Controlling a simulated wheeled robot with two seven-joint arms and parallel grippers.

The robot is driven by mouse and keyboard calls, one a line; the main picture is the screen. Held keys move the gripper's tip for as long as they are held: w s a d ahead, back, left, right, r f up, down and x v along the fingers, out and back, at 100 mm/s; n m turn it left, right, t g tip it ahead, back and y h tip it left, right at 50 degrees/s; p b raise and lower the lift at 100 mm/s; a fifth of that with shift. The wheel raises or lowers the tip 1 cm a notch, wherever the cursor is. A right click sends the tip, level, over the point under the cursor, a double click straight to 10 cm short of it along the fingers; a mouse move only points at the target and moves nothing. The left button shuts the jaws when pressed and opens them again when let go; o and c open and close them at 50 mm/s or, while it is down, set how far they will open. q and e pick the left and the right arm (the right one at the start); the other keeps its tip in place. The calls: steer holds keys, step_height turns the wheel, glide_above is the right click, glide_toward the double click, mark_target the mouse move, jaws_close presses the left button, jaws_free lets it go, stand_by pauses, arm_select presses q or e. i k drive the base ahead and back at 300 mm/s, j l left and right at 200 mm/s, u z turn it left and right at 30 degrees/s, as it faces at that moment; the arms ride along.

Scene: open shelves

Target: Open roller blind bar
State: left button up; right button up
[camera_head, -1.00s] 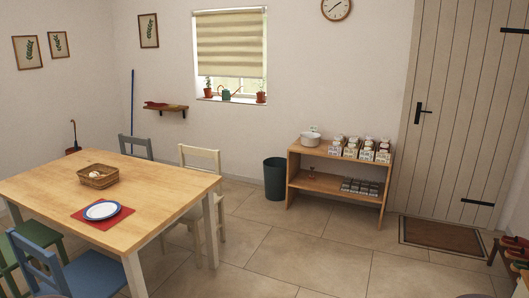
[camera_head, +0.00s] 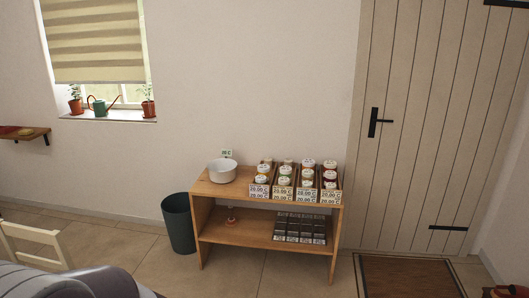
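The striped beige roller blind (camera_head: 93,40) hangs over the window at the upper left of the head view. Its bottom bar (camera_head: 98,81) lies level above the sill, and a strip of window glass shows below it. The top of the blind is cut off by the picture edge. Neither of my grippers is in view. A grey rounded part of my own body shows at the lower left.
Potted plants (camera_head: 148,108) and a green watering can (camera_head: 101,106) stand on the sill. A wooden shelf (camera_head: 205,188) with jars and a white bowl (camera_head: 222,171) stands against the wall, beside a dark bin (camera_head: 178,223). A pale chair (camera_head: 33,243) is at lower left.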

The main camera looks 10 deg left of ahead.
mark_target(119, 71)
steer(key=i+j+u, duration=0.3)
steer(key=i, duration=0.2)
steer(key=i+u, duration=0.3)
steer(key=i, duration=0.15)
steer(key=i+l+u, duration=0.1)
steer(key=i+u, duration=0.2)
steer(key=i, duration=0.2)
steer(key=i+l+u, duration=0.25)
steer(key=i, duration=0.25)
steer(key=i+l+u, duration=0.3)
steer(key=i, duration=0.2)
steer(key=i+j, duration=0.15)
steer(key=i, duration=0.35)
steer(key=i+j, duration=0.15)
steer(key=i, duration=0.3)
steer(key=i+j, duration=0.2)
steer(key=i, duration=0.3)
steer(key=i+j, duration=0.15)
steer(key=i, duration=0.3)
steer(key=i+j+z, duration=0.1)
steer(key=i, duration=0.4)
steer(key=i+j, duration=0.25)
steer(key=i, duration=0.2)
steer(key=i+j, duration=0.2)
steer(key=i, duration=0.3)
